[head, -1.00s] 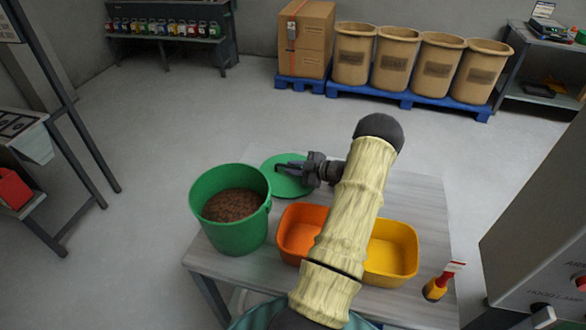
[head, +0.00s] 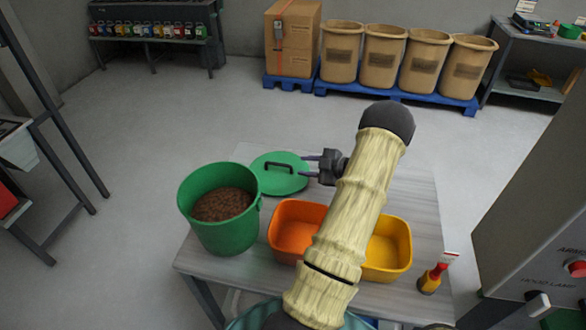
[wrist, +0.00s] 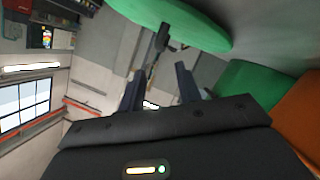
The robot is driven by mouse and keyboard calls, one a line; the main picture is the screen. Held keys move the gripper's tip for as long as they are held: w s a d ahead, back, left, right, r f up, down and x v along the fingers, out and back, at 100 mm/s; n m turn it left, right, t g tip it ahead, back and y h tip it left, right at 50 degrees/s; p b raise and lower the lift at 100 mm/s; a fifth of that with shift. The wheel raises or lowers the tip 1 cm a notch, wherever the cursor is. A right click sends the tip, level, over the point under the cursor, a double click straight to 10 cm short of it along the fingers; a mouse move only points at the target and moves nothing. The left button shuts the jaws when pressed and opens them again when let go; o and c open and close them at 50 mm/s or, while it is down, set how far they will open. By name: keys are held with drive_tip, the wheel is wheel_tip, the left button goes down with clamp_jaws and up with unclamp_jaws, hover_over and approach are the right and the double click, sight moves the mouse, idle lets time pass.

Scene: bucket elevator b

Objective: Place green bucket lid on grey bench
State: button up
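The green bucket lid (head: 268,181) lies flat on the grey bench (head: 215,262), at its far left part behind the green bucket (head: 222,236). Its dark handle (head: 282,166) points up. My gripper (head: 308,166) is just right of the lid, apart from the handle, with its two fingers spread and nothing between them. In the wrist view my open fingers (wrist: 158,88) show, with the lid (wrist: 180,20) and its handle (wrist: 161,40) beyond them. The bucket is open and holds brown grains.
An orange bin (head: 290,232) and a yellow bin (head: 390,248) stand on the bench, partly hidden by my arm. A grey cabinet (head: 530,215) is to the right.

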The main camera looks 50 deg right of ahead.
drive_tip(key=shift+v, duration=1.45)
drive_tip(key=shift+w, duration=0.15)
drive_tip(key=shift+r, duration=0.1)
idle(0.3)
